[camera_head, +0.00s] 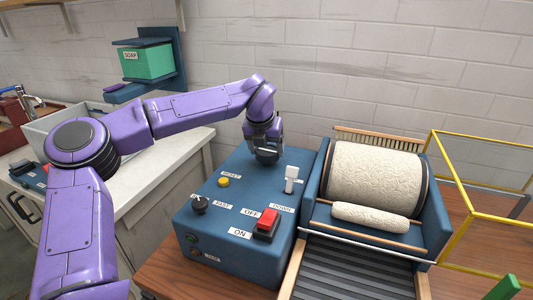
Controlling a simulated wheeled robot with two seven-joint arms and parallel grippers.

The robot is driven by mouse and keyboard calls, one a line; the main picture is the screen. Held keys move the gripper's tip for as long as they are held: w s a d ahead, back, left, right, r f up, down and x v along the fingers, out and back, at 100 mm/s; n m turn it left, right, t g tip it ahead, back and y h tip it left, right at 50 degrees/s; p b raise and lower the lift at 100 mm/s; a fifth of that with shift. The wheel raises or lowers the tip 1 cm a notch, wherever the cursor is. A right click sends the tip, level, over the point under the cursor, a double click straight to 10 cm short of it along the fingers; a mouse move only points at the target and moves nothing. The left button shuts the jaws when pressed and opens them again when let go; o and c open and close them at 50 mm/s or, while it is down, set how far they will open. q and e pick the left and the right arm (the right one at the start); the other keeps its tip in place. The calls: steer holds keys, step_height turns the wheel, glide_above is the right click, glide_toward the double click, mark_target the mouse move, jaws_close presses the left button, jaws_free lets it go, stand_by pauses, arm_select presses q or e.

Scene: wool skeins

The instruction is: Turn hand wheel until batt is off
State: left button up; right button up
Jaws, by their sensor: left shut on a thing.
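A drum (376,178) covered in pale wool batt sits in a blue machine (434,213) on the right. A pale wool roll (369,219) lies along its front. My left gripper (266,158) points down at the far part of a blue control box (235,215), left of the drum. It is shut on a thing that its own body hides. I cannot make out a hand wheel. My right gripper is not in view.
The box carries a white T-shaped lever (291,179), a red switch (267,222), a yellow button (223,182) and a black knob (200,204). A dark ribbed feed bed (350,272) runs forward. A yellow frame (450,179) stands right. A green soap box (147,62) is on the wall.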

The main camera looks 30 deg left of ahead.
arm_select(q)
steer(key=n+y+b, duration=0.1)
steer(key=n, duration=0.2)
steer(key=shift+w+d+n+g, duration=0.1)
steer(key=shift+n+g, duration=0.2)
steer(key=shift+n, duration=0.1)
steer(key=n+g+y+b, duration=0.1)
steer(key=n, duration=0.2)
steer(key=shift+n, duration=0.3)
steer(key=n, duration=0.2)
steer(key=n+g+y+b, duration=0.1)
steer(key=shift+w+d+n, duration=0.15)
steer(key=shift+n, duration=0.25)
steer(key=shift+w+n+g, duration=0.1)
steer(key=shift+n+g, duration=0.8)
steer(key=shift+n, duration=1.2)
steer(key=o, duration=1)
steer(key=shift+o, duration=0.2)
steer(key=p+v, duration=0.2)
steer(key=v, duration=0.8)
steer(key=shift+d+r, duration=0.15)
steer(key=shift+r, duration=0.05)
